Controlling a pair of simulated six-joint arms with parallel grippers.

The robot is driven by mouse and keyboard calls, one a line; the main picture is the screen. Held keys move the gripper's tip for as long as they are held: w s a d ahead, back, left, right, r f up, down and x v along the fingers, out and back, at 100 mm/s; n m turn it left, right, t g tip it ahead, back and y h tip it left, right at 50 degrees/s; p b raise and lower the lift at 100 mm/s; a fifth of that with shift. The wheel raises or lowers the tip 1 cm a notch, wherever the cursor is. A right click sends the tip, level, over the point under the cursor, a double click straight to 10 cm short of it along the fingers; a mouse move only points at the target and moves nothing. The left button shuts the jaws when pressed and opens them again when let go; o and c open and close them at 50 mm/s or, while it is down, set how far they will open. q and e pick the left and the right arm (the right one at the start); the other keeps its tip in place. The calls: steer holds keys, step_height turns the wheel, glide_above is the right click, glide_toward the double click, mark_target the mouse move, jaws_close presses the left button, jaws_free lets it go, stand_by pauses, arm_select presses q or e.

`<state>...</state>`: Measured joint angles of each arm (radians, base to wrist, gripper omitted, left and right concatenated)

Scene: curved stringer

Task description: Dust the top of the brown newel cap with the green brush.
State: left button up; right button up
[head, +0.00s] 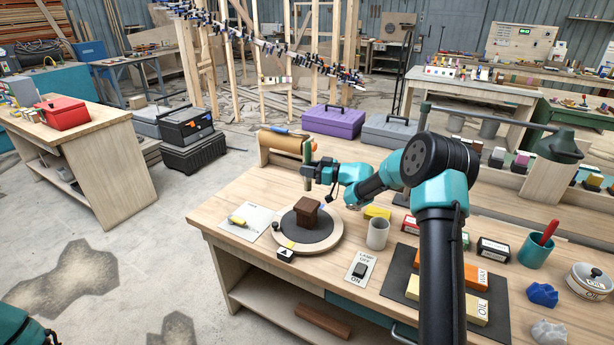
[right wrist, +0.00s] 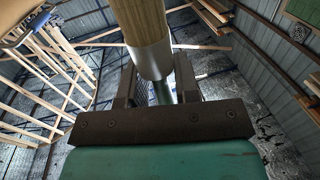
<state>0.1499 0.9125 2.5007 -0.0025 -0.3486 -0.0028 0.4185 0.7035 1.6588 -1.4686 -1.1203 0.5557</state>
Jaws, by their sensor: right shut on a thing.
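The brown newel cap (head: 307,214) sits on the dark middle of a round turntable (head: 329,240) on the workbench. My right gripper (head: 309,172) is shut on an upright, narrow brush (head: 307,152) with green and tan parts, above the cap in the head view. The brush's lower end shows just above the cap; I cannot tell whether they touch. My left gripper is out of view.
A grey cup (head: 378,233), a yellow block (head: 377,212) and a lamp switch (head: 360,270) stand right of the turntable. A white sheet (head: 247,222) with a yellow piece lies to its left.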

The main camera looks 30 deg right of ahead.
mark_target(311, 156)
steer(key=shift+r, duration=2.45)
